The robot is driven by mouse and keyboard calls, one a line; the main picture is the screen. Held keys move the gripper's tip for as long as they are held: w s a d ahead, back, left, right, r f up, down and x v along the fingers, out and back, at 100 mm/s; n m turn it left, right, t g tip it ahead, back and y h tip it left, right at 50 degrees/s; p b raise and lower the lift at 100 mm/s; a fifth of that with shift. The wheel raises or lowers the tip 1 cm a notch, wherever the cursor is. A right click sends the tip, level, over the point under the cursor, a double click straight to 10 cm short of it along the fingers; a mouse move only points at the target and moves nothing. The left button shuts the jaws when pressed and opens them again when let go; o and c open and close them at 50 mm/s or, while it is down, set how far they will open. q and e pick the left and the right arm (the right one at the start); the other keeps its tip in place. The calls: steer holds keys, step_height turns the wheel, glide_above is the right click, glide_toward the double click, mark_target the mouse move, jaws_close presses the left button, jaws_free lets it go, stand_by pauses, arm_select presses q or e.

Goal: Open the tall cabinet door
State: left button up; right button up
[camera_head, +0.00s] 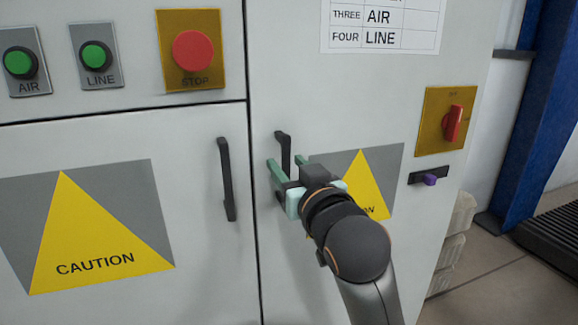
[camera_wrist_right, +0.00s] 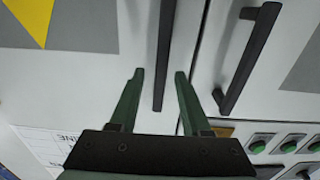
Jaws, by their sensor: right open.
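The tall cabinet door (camera_head: 295,75) is the light grey right-hand panel, and it looks shut. Its black vertical handle (camera_head: 283,145) is near the door's left edge, its lower part hidden by my right gripper. My right gripper (camera_head: 286,161) is open at the handle, with one green finger on each side of it in the head view. In the wrist view the handle (camera_wrist_right: 165,45) runs between the two fingertips (camera_wrist_right: 159,73). I cannot tell whether either finger touches it. My left gripper is not in view.
The left cabinet door (camera_head: 190,160) has its own black handle (camera_head: 227,180) close by. Above it are green AIR and LINE buttons and a red STOP button (camera_head: 193,50). A red rotary switch (camera_head: 452,123) and a purple-tipped latch (camera_head: 429,179) are on the tall door's right. A blue post stands beyond.

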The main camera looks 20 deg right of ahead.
steer(key=shift+c, duration=0.4)
jaws_close()
stand_by(0.9)
